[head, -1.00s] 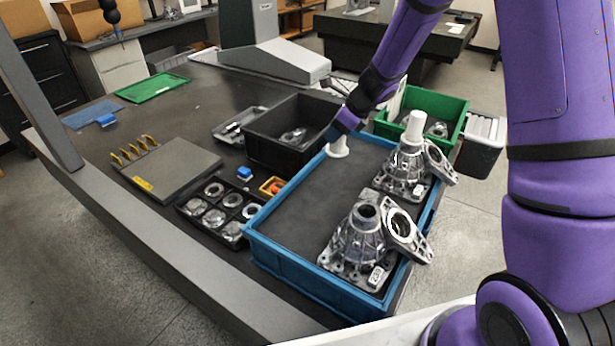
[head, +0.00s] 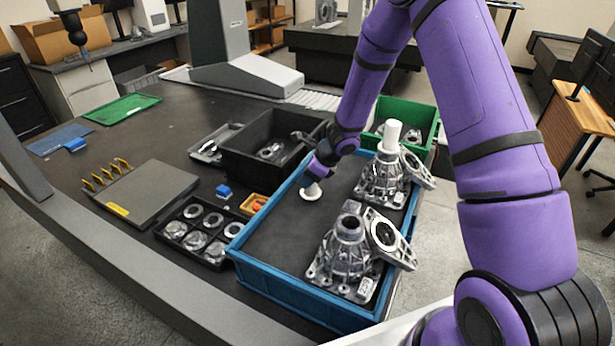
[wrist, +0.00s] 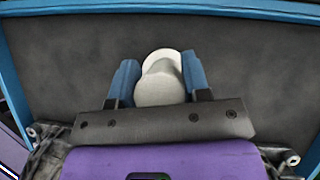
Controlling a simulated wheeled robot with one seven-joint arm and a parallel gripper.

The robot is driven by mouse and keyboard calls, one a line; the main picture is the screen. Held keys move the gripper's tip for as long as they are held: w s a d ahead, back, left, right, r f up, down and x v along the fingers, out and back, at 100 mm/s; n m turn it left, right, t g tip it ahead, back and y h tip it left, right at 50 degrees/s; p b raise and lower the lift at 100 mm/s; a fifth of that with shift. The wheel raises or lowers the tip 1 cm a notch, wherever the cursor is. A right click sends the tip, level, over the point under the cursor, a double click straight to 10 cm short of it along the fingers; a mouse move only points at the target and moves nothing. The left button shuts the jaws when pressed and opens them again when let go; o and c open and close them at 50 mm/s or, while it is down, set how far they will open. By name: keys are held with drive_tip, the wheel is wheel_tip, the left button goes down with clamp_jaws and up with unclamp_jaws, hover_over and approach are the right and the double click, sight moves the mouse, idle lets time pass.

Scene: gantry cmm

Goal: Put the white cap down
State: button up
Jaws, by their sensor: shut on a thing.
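The white cap (head: 311,192) is at my gripper (head: 316,181), inside the blue tray (head: 243,268), over its bare dark floor on the left side. In the wrist view the cap (wrist: 160,85) sits between the two blue fingers of my gripper (wrist: 158,82), which are shut on it. Its flared end points away from the gripper. I cannot tell for sure whether the cap touches the tray floor. Another white cylindrical piece (head: 392,136) stands on top of the far metal housing (head: 384,174).
A second metal housing (head: 347,248) stands in the tray's near right. A black bin (head: 262,150) and a green bin (head: 420,117) border the tray. A black parts tray (head: 205,232) with rings lies to the left. The tray's near left floor is clear.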

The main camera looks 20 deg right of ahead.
drive_tip(key=shift+f, duration=0.1)
drive_tip(key=o, duration=0.9)
drive_tip(key=v, duration=1.2)
drive_tip(key=shift+r, duration=0.25)
